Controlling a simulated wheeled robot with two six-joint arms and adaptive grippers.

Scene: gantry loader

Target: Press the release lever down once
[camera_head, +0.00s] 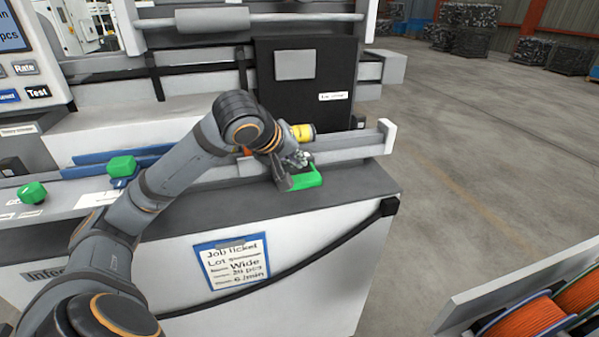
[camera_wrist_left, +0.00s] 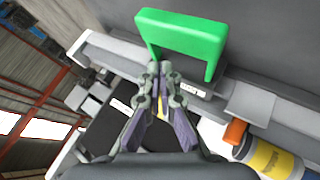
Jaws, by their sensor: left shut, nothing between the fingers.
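A green U-shaped handle (camera_head: 308,180), which looks like the release lever, sticks out at the front right of the grey machine bed. It fills the upper middle of the left wrist view (camera_wrist_left: 182,34), with its crossbar away from the machine. My left gripper (camera_head: 299,161) is at the handle, its fingers closed together and empty. In the wrist view the fingertips (camera_wrist_left: 161,70) lie near the handle's left leg, below the crossbar; I cannot tell if they touch it. My right gripper is not in view.
A yellow cylinder (camera_head: 303,132) lies behind the gripper, beside the rail (camera_head: 350,146). Green knobs (camera_head: 121,166) (camera_head: 33,192) stand on the left of the bed. A job ticket (camera_head: 232,262) hangs on the front panel.

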